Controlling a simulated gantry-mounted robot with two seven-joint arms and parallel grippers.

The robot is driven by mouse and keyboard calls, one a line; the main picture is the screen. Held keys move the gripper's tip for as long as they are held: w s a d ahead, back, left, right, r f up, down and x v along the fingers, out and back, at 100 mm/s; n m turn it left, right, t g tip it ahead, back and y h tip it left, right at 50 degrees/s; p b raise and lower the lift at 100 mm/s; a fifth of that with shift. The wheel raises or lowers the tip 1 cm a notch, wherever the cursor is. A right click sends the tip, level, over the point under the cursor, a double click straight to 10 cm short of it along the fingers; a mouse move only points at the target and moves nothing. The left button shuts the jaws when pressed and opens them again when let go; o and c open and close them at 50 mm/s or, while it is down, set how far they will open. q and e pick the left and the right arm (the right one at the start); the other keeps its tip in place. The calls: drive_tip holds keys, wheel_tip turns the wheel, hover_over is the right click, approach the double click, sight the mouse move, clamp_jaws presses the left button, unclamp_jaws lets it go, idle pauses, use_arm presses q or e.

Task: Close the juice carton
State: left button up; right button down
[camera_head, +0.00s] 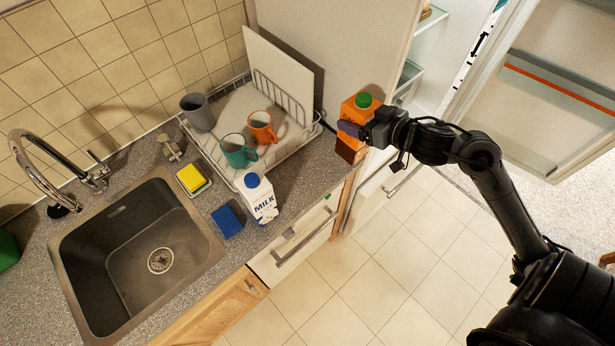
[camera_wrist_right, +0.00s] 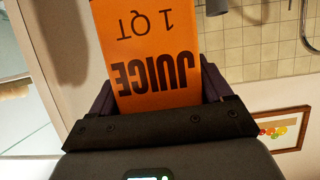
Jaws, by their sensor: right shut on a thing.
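The orange juice carton (camera_head: 355,111) stands upright, or nearly so, at the right end of the counter, in front of the open fridge. A green cap (camera_head: 364,100) shows at its top; I cannot tell whether it is fully seated. My right gripper (camera_head: 352,130) is shut around the carton's body from the right. In the right wrist view the carton's orange face with "JUICE 1 QT" (camera_wrist_right: 147,50) is between the two fingers. I cannot tell whether the carton's base touches the counter. My left gripper is not in view.
A dish rack (camera_head: 243,165) with a grey cup, a teal mug and an orange mug stands left of the carton. A milk carton (camera_head: 260,197), sponges (camera_head: 227,221) and a sink (camera_head: 130,255) are nearer left. The fridge door (camera_head: 560,100) is open at right.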

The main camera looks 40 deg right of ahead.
drive_tip(key=shift+s+f, duration=0.2)
drive_tip(key=shift+f, duration=0.45)
drive_tip(key=shift+a, duration=0.1)
drive_tip(key=w+a+f+b, duration=0.4)
drive_tip(key=w+a+f, duration=0.3)
drive_tip(key=w, duration=0.1)
drive_tip(key=shift+w+a, duration=0.3)
drive_tip(key=shift+w, duration=0.1)
drive_tip(key=shift+f, duration=0.1)
drive_tip(key=shift+f+b, duration=0.8)
drive_tip(key=shift+f, duration=1.2)
